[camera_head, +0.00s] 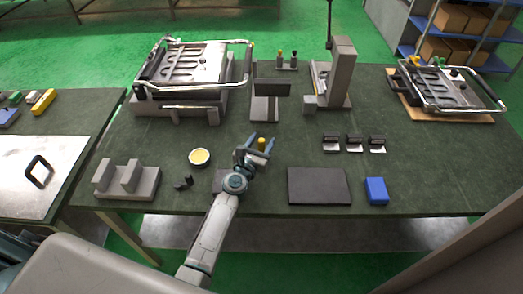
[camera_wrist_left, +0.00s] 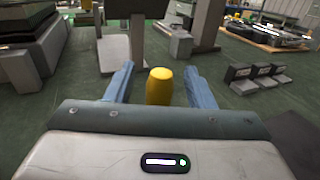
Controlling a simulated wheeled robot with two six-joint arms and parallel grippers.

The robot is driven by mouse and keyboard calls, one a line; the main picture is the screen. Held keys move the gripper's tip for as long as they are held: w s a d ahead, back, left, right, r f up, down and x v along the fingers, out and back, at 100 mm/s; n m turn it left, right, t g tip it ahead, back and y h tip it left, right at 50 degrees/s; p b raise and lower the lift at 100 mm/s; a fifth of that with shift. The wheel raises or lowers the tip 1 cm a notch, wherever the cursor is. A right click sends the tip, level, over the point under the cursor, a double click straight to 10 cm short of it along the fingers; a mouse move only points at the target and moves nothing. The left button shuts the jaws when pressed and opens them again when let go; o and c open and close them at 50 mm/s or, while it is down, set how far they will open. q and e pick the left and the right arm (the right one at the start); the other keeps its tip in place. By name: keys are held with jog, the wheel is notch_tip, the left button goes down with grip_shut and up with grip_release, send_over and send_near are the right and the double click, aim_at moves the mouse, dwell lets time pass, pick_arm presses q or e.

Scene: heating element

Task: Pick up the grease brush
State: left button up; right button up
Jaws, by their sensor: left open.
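A yellow upright handle, which looks like the grease brush (camera_head: 262,144), stands at my left gripper (camera_head: 262,141). In the left wrist view the yellow handle (camera_wrist_left: 160,87) rises between the two blue fingers of the left gripper (camera_wrist_left: 160,82). The fingers are apart, one on each side, with visible gaps to the handle. The lower end of the brush is hidden behind the gripper body. My right gripper is not in view.
A round tin with yellow content (camera_head: 199,157) and a small black part (camera_head: 183,182) lie left of the gripper. A grey block (camera_head: 128,181) is further left. A dark plate (camera_head: 319,186) and a blue box (camera_head: 376,190) lie right. A dark panel stand (camera_head: 265,106) is behind.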

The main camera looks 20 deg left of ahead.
pick_arm(q)
jog(key=shift+s, duration=0.15)
jog(key=shift+c, duration=1.3)
grip_shut()
notch_tip(320, 180, up, 10)
jog(key=p, duration=0.9)
